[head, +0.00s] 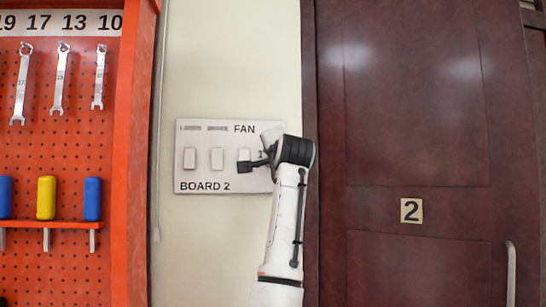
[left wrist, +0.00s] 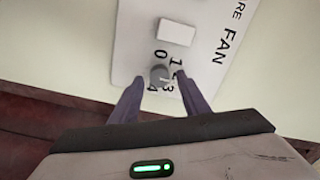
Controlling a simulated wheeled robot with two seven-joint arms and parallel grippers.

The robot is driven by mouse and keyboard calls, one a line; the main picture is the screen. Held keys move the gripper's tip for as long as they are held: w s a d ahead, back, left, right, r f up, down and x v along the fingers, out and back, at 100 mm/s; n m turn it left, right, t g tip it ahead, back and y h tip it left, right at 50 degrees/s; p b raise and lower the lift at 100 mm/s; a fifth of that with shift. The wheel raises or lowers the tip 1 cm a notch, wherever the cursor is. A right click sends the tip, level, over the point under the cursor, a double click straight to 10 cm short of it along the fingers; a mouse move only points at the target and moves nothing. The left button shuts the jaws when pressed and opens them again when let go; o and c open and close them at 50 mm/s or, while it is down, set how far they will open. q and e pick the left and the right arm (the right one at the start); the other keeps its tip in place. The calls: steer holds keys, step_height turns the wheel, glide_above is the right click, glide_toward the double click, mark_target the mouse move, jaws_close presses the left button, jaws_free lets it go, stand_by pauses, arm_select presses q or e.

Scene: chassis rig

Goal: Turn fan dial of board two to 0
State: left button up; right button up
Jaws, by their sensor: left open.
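Board two (head: 205,172) is a pale panel on the wall marked "BOARD 2" and "FAN"; it also shows in the left wrist view (left wrist: 135,35). The fan dial (left wrist: 159,74) is a small round grey knob with 0, 1, 3 and 4 readable around it. Which number it points to is unclear. My left gripper (left wrist: 157,82) is open, with one finger on each side of the dial; I cannot tell whether they touch it. In the head view my left gripper (head: 256,163) covers the dial at the board's right side. My right gripper is not in view.
Several white rocker switches, one being this switch (head: 190,158), sit left of the dial. An orange pegboard (head: 120,150) with wrenches and coloured handles stands at the left. A dark red door (head: 400,130) marked 2 is close to the right of my arm.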

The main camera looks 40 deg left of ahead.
arm_select(q)
steer(key=shift+w+a, duration=0.25)
steer(key=shift+a, duration=0.05)
steer(key=c, duration=1.1)
steer(key=shift+o, duration=0.2)
steer(key=shift+s+a+r+n, duration=0.1)
steer(key=shift+s+n, duration=0.05)
steer(key=shift+n, duration=4.8)
steer(key=shift+s+a+r+n, duration=0.1)
steer(key=shift+n, duration=4.85)
